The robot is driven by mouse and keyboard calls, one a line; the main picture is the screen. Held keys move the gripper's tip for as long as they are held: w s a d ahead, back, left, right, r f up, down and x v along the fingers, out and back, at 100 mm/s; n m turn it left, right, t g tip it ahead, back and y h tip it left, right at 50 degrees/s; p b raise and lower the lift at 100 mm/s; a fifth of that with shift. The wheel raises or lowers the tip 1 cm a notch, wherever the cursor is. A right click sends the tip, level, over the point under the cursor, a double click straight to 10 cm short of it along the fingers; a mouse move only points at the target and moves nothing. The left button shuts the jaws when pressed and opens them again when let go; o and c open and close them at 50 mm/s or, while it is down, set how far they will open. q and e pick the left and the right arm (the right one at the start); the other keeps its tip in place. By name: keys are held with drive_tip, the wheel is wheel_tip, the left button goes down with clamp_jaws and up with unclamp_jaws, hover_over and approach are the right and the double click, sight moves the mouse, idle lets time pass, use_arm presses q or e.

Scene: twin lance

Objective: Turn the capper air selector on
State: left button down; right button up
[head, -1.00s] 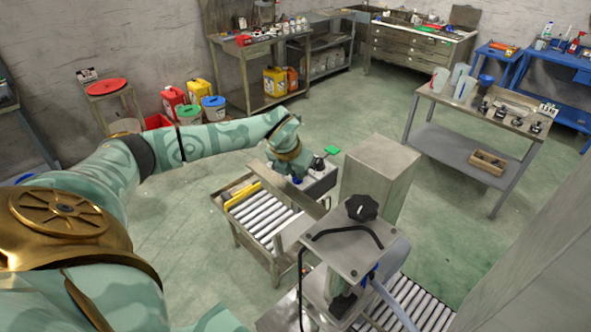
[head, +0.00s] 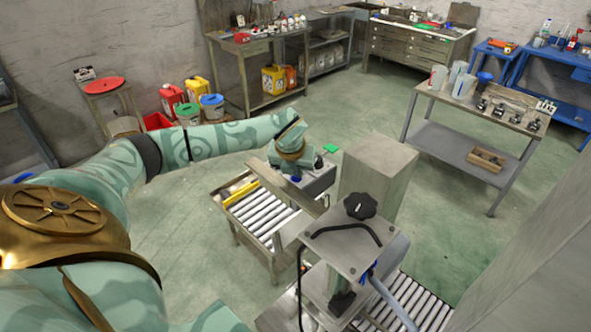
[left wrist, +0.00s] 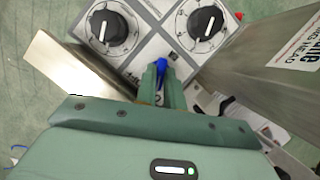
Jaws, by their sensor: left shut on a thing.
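The control box (head: 317,184) is a grey box at the far end of the short roller conveyor in the head view. In the left wrist view its panel (left wrist: 152,30) has two black dials with white pointers, the left dial (left wrist: 110,28) and the right dial (left wrist: 202,27). A blue selector handle (left wrist: 161,66) sits below and between them. My left gripper (left wrist: 160,84) is shut on this blue handle, its green fingers covering most of it. In the head view my left gripper (head: 292,172) is at the box, fingers mostly hidden. The panel's labels are unreadable. My right gripper is not in view.
A tall grey post (head: 376,185) stands right of the box, close to my left gripper. The capper stand (head: 345,245) with a black knob is nearer. A metal plate (left wrist: 78,75) lies left of the fingers.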

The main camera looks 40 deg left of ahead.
use_arm(q)
drive_tip(key=c, duration=1.5)
unclamp_jaws()
drive_tip(key=v, duration=1.6)
drive_tip(key=shift+r+b, duration=0.15)
drive_tip(key=shift+b, duration=0.2)
drive_tip(key=shift+s, duration=0.15)
